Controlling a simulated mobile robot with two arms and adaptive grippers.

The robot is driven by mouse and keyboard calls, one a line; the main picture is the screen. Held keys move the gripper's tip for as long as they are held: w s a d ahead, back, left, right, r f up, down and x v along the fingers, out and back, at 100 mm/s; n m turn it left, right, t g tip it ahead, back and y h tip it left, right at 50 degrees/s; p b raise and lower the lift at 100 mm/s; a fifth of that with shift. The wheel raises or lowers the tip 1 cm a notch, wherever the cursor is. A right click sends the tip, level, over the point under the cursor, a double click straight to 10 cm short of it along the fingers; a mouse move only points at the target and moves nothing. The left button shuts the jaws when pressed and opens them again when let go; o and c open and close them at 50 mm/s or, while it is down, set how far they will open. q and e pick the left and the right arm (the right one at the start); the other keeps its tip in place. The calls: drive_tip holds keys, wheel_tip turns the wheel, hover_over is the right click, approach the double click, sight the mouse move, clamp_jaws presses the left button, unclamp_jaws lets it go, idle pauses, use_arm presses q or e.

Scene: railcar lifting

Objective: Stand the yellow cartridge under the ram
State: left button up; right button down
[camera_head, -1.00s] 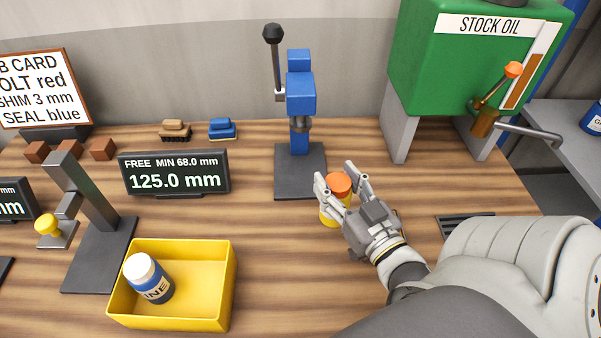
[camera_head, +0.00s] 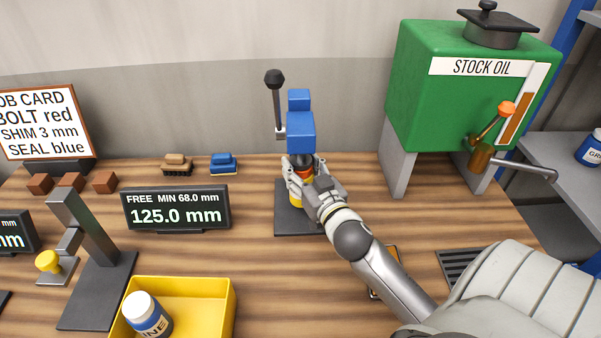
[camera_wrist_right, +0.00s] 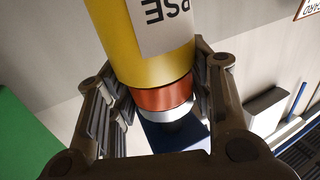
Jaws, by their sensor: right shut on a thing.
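The yellow cartridge (camera_head: 295,201) with its orange top is at the blue press (camera_head: 300,130), above or on its dark base plate (camera_head: 290,223). My right gripper (camera_head: 304,168) is shut around the cartridge's upper part and hides much of it. In the right wrist view the yellow cartridge (camera_wrist_right: 145,45), with a label and an orange-red band (camera_wrist_right: 162,96), sits between the two fingers. A silver round part, apparently the ram (camera_wrist_right: 178,133), lies just beyond the band. I cannot tell whether the cartridge touches the plate. My left gripper is out of view.
A display (camera_head: 175,207) reads 125.0 mm left of the press. A yellow bin (camera_head: 215,300) holds a white-capped bottle (camera_head: 148,314). A grey stand (camera_head: 88,240) is at left. The green stock oil tank (camera_head: 470,100) is at right. The press lever (camera_head: 276,105) rises behind.

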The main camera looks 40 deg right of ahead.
sight(295, 200)
drive_tip(key=shift+w, duration=0.3)
wheel_tip(295, 200, down, 3)
drive_tip(key=shift+s+f, duration=0.1)
drive_tip(key=shift+f, duration=0.1)
drive_tip(key=shift+f, duration=0.2)
drive_tip(key=c, duration=0.7)
unclamp_jaws()
